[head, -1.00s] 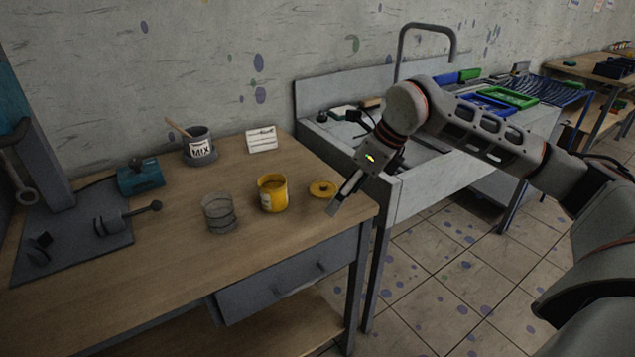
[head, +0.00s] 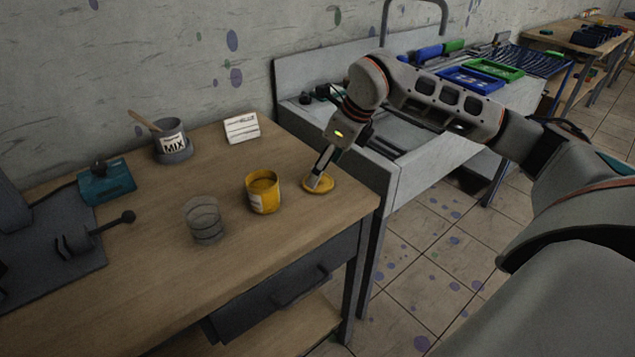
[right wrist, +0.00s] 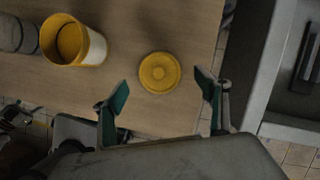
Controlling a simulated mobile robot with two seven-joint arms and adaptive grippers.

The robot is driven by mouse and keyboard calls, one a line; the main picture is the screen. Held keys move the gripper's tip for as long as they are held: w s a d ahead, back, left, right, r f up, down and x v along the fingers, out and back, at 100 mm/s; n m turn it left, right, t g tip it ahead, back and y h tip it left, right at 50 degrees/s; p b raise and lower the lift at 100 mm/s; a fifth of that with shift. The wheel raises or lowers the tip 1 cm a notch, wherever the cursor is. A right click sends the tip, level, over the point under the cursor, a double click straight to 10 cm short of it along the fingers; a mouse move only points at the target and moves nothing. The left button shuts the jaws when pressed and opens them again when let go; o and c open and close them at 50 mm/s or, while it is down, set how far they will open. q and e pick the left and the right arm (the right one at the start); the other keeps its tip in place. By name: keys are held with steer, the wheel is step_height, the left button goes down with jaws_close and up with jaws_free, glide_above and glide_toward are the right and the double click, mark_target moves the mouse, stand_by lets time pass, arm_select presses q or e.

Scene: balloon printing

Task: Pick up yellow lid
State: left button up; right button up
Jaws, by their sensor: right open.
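The yellow lid (head: 319,185) lies flat on the wooden table near its right edge, just right of the open yellow can (head: 263,192). In the right wrist view, the lid (right wrist: 159,72) sits ahead of my right gripper (right wrist: 160,97), centred between its two spread fingers. My right gripper (head: 317,181) is open and empty, with its fingers over the lid in the head view. The can also shows in the right wrist view (right wrist: 92,47). My left gripper is in neither view.
A clear grey cup (head: 205,221) stands left of the can. A MIX pot (head: 172,142) with a stick and a white card (head: 242,128) stand behind. A sink (head: 400,175) adjoins the table on the right. The table front is clear.

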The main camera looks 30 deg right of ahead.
mark_target(326, 184)
steer(key=x, duration=0.2)
steer(key=shift+w+a+f, duration=0.1)
steer(key=shift+a+f, duration=0.05)
steer(key=shift+f, duration=0.2)
steer(key=shift+w+f, duration=0.1)
steer(key=shift+f, duration=0.1)
steer(key=shift+r, duration=0.1)
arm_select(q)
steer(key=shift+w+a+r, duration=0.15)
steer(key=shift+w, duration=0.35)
arm_select(e)
steer(key=c, duration=0.9)
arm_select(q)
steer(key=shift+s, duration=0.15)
arm_select(e)
steer(key=shift+o, duration=0.2)
